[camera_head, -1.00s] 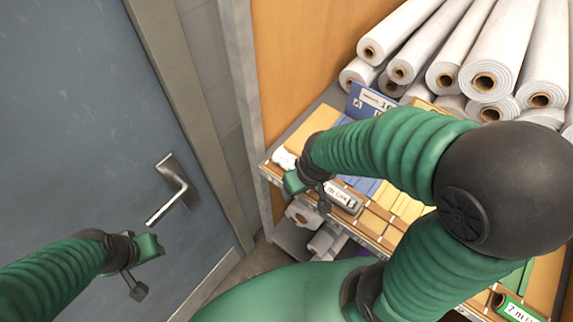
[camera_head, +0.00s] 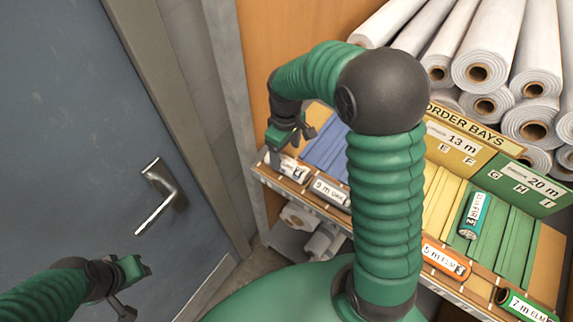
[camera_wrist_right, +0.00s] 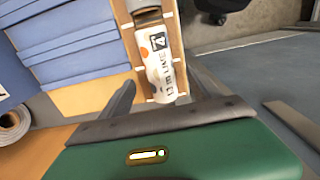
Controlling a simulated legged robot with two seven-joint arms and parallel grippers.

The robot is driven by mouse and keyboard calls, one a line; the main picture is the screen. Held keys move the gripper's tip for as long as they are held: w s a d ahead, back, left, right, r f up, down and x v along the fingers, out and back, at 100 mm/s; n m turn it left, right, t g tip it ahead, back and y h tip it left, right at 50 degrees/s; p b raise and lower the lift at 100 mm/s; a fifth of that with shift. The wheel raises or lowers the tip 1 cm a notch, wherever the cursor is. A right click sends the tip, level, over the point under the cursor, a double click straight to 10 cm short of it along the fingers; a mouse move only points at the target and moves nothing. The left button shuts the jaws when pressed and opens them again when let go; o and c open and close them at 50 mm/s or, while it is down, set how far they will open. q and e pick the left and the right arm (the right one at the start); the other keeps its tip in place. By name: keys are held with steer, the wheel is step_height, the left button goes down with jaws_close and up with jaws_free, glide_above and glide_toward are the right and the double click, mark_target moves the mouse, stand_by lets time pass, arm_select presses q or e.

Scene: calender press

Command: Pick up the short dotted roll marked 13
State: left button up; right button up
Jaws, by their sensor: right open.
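A short white roll (camera_head: 290,168) lies at the left end of the shelf's front ledge. My right gripper (camera_head: 285,140) is open just above this roll. In the wrist view its two fingers stand on either side of the roll's near end. They are not closed on it. My left gripper (camera_head: 128,288) hangs in front of the door, away from the shelf; its jaw opening is unclear.
A 9 m roll (camera_head: 331,190) lies right of the white roll on the ledge. Further right are an orange-labelled roll (camera_head: 446,258), a green-labelled roll (camera_head: 525,306) and a teal roll (camera_head: 474,215). Long white rolls (camera_head: 490,62) are stacked behind. A blue door (camera_head: 60,130) stands left.

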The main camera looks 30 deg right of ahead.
mark_target(287, 161)
steer(key=f, duration=0.5)
steer(key=shift+s+d+p, duration=0.2)
steer(key=shift+s+p, duration=0.05)
steer(key=shift+p, duration=0.15)
steer(key=shift+w+f, duration=0.1)
steer(key=shift+f, duration=0.15)
steer(key=shift+r, duration=0.1)
steer(key=c, duration=1.5)
